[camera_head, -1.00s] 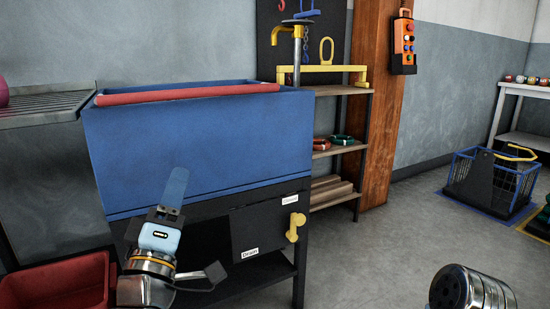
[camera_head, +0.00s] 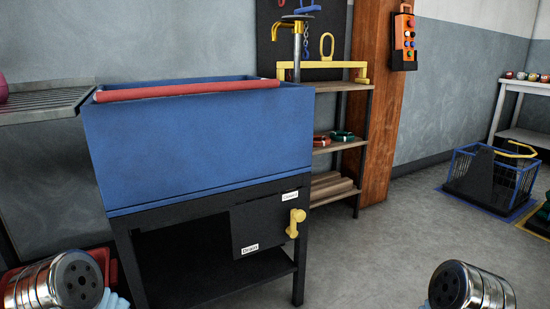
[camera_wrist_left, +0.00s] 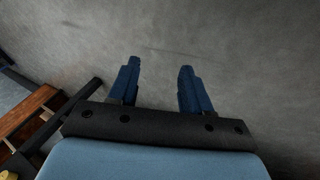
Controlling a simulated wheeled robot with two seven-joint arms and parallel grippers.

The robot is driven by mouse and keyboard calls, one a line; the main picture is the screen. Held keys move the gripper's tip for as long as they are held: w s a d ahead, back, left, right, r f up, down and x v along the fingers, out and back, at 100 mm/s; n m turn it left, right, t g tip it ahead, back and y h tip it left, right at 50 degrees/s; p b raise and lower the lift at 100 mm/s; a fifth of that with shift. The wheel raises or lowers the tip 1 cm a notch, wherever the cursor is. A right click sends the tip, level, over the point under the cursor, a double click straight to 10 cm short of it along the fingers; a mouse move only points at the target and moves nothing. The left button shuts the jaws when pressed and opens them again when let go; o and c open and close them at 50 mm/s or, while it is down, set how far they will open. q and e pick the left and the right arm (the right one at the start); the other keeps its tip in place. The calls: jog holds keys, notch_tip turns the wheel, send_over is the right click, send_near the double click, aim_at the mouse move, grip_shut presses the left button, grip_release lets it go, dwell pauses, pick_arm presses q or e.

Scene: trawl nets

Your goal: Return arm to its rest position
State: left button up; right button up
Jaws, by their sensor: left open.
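My left arm shows in the head view only as a silver metal joint (camera_head: 62,282) at the lower left corner; its gripper is out of that view. In the left wrist view my left gripper (camera_wrist_left: 159,82) has its two blue fingers apart, with nothing between them, over bare grey floor. My right arm shows only as a similar silver joint (camera_head: 468,290) at the lower right of the head view. My right gripper is not in view.
A blue tank (camera_head: 200,140) with a red bar (camera_head: 190,91) along its top stands on a black frame with a yellow drain handle (camera_head: 296,223). A shelf (camera_head: 340,146) stands beside it. A wire basket (camera_head: 490,178) is at right. The floor (camera_head: 385,235) between is clear.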

pick_arm(q)
jog(key=s+f+m+g, duration=0.1)
jog(key=s+f+g, duration=0.2)
jog(key=s+f, duration=0.4)
notch_tip(320, 180, up, 19)
jog(key=s+d+p, duration=0.1)
jog(key=p, duration=1.6)
jog(key=shift+p, duration=0.35)
